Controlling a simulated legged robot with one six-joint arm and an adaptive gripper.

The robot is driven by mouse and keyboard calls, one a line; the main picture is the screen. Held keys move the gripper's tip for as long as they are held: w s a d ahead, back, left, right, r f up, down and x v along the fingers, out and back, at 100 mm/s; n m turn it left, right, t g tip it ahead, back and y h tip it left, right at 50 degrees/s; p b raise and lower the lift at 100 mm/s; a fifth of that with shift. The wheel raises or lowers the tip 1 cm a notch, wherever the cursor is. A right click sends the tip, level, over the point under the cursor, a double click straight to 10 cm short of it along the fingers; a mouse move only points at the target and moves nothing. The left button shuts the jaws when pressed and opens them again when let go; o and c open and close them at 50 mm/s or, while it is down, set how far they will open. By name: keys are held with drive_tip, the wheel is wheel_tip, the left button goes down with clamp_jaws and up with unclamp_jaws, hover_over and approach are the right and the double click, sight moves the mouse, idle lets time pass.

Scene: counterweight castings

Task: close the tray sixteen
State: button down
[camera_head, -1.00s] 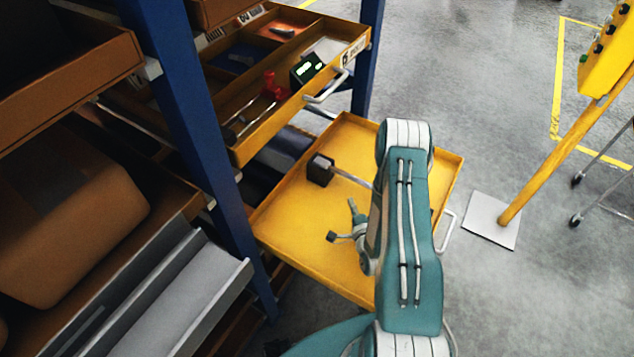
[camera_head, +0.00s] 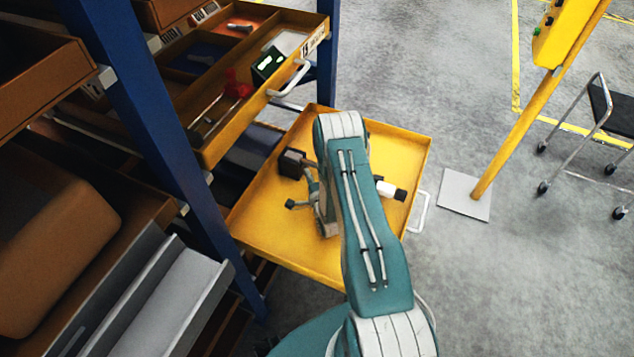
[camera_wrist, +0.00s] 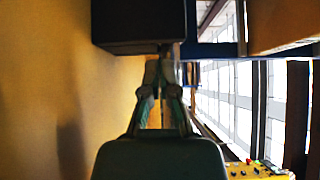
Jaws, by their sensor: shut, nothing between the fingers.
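A wide yellow tray (camera_head: 265,225) is pulled out of the rack at the lower level, with a white handle (camera_head: 421,212) on its outer front. Its number does not show. A mallet-like tool lies in it, with a dark block head (camera_head: 291,163) and a white and black handle end (camera_head: 392,190); my arm hides its middle. My gripper (camera_head: 306,164) is over this tray, its shut, empty fingertips close to the dark block. In the wrist view the fingertips (camera_wrist: 165,52) are just below the dark block (camera_wrist: 140,25); I cannot tell if they touch.
An upper drawer (camera_head: 235,125) with tools is also pulled out; its label (camera_head: 313,42) is too small to read surely. A blue rack post (camera_head: 160,150) stands at left. A yellow control post (camera_head: 530,115) on a white base and a wheeled chair (camera_head: 605,110) stand right. The floor between is clear.

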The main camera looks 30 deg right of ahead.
drive_tip(key=shift+w+a, duration=0.25)
drive_tip(key=shift+w, duration=0.3)
drive_tip(key=shift+a, duration=0.15)
